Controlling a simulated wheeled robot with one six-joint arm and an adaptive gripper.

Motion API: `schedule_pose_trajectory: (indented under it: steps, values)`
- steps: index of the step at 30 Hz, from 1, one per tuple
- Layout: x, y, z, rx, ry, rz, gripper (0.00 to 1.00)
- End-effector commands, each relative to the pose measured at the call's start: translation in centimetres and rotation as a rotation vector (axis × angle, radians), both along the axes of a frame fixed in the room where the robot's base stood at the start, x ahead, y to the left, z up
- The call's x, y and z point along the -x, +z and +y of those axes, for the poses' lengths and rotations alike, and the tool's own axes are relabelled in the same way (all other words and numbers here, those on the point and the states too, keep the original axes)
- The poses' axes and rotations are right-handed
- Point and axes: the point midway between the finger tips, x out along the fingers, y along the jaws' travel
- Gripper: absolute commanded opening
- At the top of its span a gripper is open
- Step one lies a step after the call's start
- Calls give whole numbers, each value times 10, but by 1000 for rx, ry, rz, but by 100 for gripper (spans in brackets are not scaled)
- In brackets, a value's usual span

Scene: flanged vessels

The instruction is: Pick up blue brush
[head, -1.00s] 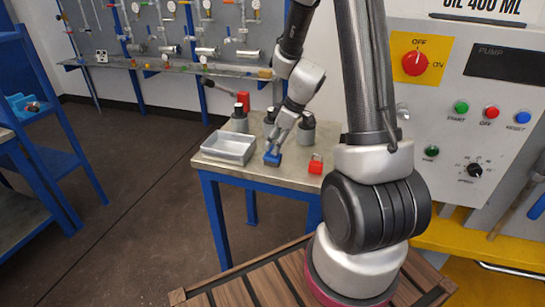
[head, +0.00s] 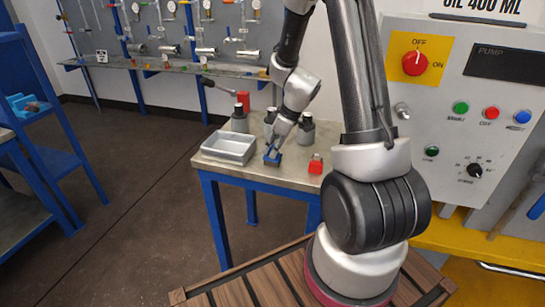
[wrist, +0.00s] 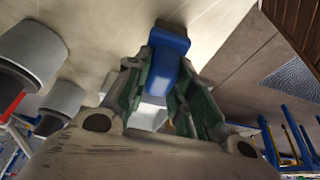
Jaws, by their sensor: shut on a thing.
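The blue brush (head: 272,159) is at the front of the small table, between the metal tray and a red object. My gripper (head: 276,148) reaches down to it from above. In the wrist view my gripper (wrist: 166,92) has its two green-lined fingers on either side of the blue brush (wrist: 168,68), shut on its blue body.
A metal tray (head: 229,147) lies left of the brush, and a red object (head: 316,164) stands to the right. Grey bottles with dark caps (head: 239,120) stand behind. A control panel (head: 462,100) is at the right. Open floor (head: 130,210) lies left of the table.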

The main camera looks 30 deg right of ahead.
Motion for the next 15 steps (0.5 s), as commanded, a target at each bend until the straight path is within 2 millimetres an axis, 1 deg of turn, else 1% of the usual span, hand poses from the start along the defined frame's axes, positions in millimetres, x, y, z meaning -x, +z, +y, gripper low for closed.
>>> schedule_pose_trajectory:
  steps: [5,8,11,15]
  values:
    - [0,-1,0,0,0,1,0]
    - [0,3,0,0,0,0,0]
    - [-1,16,0,0,1,-3,0]
    - [-1,46,0,1,2,-5,0]
